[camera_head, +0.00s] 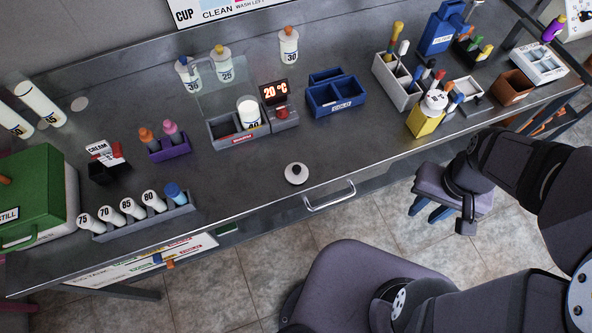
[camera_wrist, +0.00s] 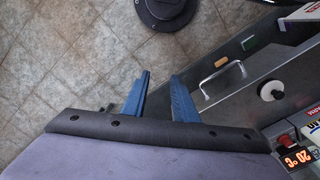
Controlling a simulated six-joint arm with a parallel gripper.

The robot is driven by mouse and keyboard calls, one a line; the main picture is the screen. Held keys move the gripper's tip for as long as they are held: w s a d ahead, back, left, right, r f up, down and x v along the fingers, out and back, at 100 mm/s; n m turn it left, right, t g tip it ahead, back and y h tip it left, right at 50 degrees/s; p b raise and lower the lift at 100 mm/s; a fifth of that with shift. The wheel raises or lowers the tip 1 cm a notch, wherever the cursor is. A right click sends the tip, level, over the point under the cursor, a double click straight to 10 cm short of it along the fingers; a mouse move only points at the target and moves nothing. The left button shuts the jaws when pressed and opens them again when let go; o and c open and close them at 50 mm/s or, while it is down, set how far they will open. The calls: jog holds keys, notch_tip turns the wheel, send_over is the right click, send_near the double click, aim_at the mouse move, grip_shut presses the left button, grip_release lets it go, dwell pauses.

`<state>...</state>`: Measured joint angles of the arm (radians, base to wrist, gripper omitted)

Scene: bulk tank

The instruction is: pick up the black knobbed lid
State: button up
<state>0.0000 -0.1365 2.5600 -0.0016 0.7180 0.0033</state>
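The lid (camera_head: 296,173) is a small white disc with a black knob on top. It lies on the dark bench top near the front edge, above the drawer handle. In the wrist view the lid (camera_wrist: 271,91) shows at the right, clear of my fingers. My gripper (camera_head: 428,211) hangs in front of the bench over the floor, to the right of the lid and well apart from it.
A metal drawer handle (camera_head: 330,196) sticks out from the bench front. A grey rack of labelled white bottles (camera_head: 140,222) stands left of the lid, a temperature unit (camera_head: 283,118) behind it, and a yellow box (camera_head: 426,121) to its right. The bench around the lid is clear.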

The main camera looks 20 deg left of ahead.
jog(key=o, duration=1.1)
